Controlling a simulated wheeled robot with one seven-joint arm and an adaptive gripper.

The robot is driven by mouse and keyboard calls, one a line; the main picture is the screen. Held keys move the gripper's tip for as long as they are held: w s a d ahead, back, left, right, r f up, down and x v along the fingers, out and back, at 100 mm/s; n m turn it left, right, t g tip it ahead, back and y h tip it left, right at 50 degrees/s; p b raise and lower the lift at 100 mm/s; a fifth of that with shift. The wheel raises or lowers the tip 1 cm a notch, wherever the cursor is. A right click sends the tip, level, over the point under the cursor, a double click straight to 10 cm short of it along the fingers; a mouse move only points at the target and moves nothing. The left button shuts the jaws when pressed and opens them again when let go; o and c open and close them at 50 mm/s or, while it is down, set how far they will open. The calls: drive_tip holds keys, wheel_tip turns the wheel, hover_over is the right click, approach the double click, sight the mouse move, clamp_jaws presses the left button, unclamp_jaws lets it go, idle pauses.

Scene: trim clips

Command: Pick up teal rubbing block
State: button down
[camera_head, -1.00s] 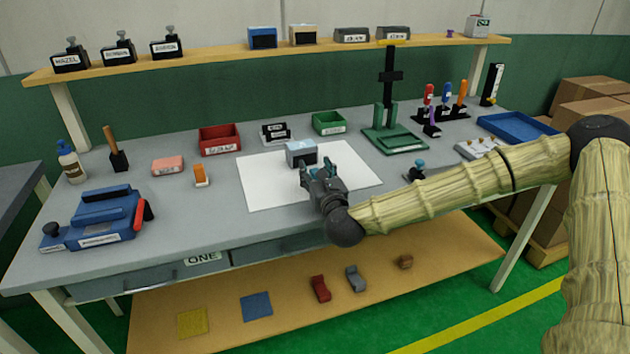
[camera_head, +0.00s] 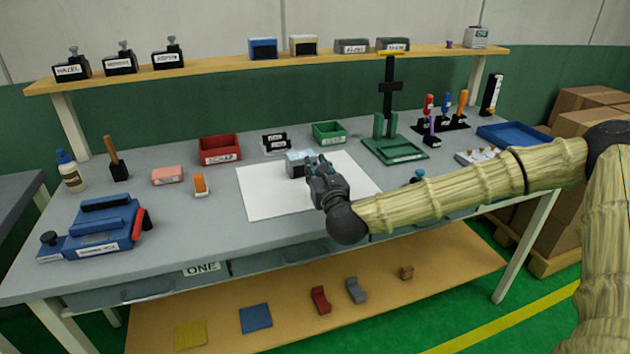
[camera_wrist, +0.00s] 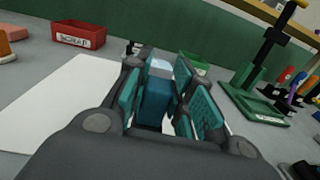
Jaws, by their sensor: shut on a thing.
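My gripper (camera_wrist: 165,108) is shut on a teal block (camera_wrist: 154,100), which stands between its two teal-padded fingers in the wrist view. A pale blue-grey part (camera_wrist: 160,69) shows above the teal face; I cannot tell whether it belongs to the same block.
The white sheet (camera_head: 262,195) lies mid-table. Behind it stand a red bin (camera_head: 220,151), a small black holder (camera_head: 276,145) and a green bin (camera_head: 329,134). A green stand (camera_head: 395,148) with a black post rises at the right. An orange-topped piece (camera_head: 201,185) is at the left.

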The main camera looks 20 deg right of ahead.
drive_tip(key=s+d+r+p, duration=0.1)
drive_tip(key=s+d+p, duration=0.2)
drive_tip(key=s, duration=1)
drive_tip(key=shift+s+r+p, duration=0.15)
drive_tip(key=shift+r+p, duration=0.05)
drive_tip(key=shift+p, duration=0.85)
drive_tip(key=shift+s+d+p, duration=0.1)
drive_tip(key=shift+d+p, duration=0.05)
drive_tip(key=shift+p, duration=0.4)
drive_tip(key=s+p, duration=0.1)
drive_tip(key=p, duration=0.3)
drive_tip(key=shift+s+d+f+p, duration=0.1)
drive_tip(key=shift+s+p, duration=0.25)
